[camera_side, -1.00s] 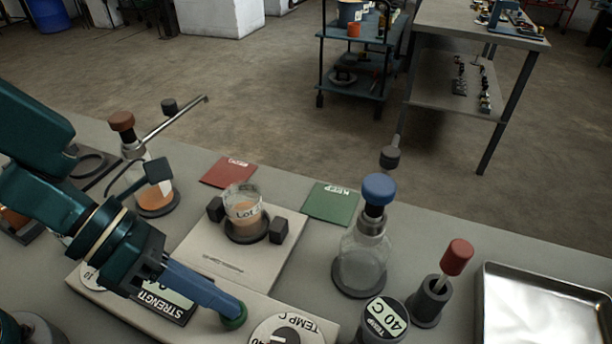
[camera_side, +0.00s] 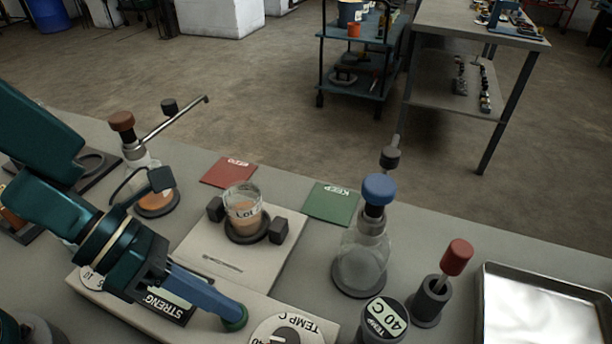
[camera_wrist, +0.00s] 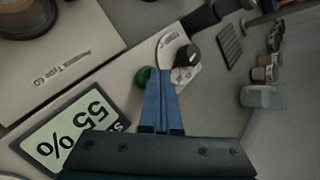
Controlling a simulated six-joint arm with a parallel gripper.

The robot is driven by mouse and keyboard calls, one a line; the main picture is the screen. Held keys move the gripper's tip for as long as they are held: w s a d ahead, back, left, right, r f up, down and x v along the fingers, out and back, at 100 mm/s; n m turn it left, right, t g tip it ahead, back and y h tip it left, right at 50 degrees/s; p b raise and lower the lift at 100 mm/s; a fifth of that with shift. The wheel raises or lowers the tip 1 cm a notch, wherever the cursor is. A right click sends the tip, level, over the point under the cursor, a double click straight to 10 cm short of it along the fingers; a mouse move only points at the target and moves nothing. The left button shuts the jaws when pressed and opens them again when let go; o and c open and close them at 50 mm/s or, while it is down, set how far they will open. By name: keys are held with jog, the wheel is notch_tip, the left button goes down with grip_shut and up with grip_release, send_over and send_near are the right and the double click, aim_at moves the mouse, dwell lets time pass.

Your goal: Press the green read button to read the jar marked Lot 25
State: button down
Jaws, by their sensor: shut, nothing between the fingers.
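My gripper (camera_side: 238,312) is shut and empty, with its blue fingers pointing down at the green button (camera_side: 234,322) on the front panel. In the wrist view the green button (camera_wrist: 146,76) shows just beside the fingertips (camera_wrist: 160,78); I cannot tell whether they touch or press it. A glass jar (camera_side: 243,209) with amber liquid stands upright on the reader (camera_side: 215,258) between two dark blocks. Its label reads "Lot", the number not clearly legible. The strength display (camera_wrist: 68,140) reads 55%; in the side view my gripper hides much of it.
A temperature dial (camera_side: 285,330) lies right of the button. A blue-capped flask (camera_side: 361,262), a red-topped tool in a holder (camera_side: 430,300) and a metal tray (camera_side: 550,308) stand further right. Red (camera_side: 228,172) and green (camera_side: 331,203) mats lie behind the reader.

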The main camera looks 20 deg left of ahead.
dwell(0.3)
jog(key=shift+r, duration=1.05)
jog(key=shift+r, duration=0.1)
notch_tip(320, 180, up, 5)
jog(key=shift+f, duration=0.1)
dwell(0.5)
